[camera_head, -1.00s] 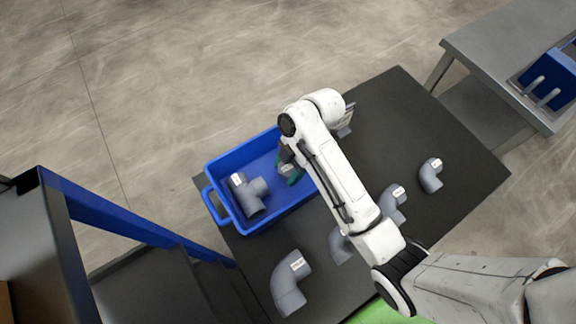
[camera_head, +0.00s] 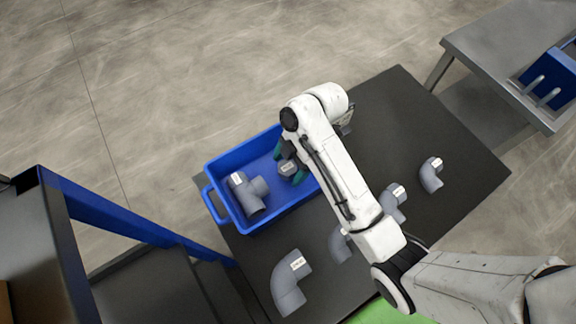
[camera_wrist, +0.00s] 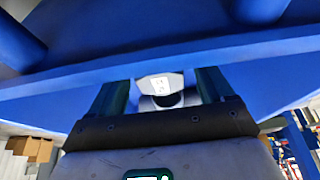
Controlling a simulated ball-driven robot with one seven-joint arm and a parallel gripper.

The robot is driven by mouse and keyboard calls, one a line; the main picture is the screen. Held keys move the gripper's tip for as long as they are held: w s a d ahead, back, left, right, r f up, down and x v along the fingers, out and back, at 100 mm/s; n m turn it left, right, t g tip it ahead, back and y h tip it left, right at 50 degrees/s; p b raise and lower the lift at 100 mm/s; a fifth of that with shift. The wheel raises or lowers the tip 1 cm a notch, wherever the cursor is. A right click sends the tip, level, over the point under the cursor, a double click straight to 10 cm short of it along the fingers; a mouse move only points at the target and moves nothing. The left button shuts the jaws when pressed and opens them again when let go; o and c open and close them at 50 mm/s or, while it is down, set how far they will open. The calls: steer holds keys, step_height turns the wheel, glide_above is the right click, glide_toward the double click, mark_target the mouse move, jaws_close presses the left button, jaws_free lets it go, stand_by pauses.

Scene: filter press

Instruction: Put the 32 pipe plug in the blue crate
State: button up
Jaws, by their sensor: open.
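The blue crate (camera_head: 222,166) stands on the left part of the dark table. A small grey fitting with a white label (camera_head: 287,168), seemingly the pipe plug, is inside the crate's outline, right of a grey tee. My gripper (camera_head: 288,164) reaches over the crate with its green fingers apart, one on either side of the plug. In the wrist view the plug (camera_wrist: 162,92) shows between the spread fingers of my gripper (camera_wrist: 162,82), with blue crate walls beyond. The label is too small to read. I cannot tell whether the plug rests on the crate floor.
The grey tee (camera_head: 247,195) lies in the crate's left half. Grey elbows lie on the table (camera_head: 375,125): a large one (camera_head: 287,283) at front left, others (camera_head: 431,175) to the right. A metal bench (camera_head: 490,45) with another blue container stands at upper right.

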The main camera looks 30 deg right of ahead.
steer(key=p+v, duration=0.7)
steer(key=v, duration=0.3)
steer(key=shift+d+r, duration=0.2)
steer(key=shift+r, duration=0.15)
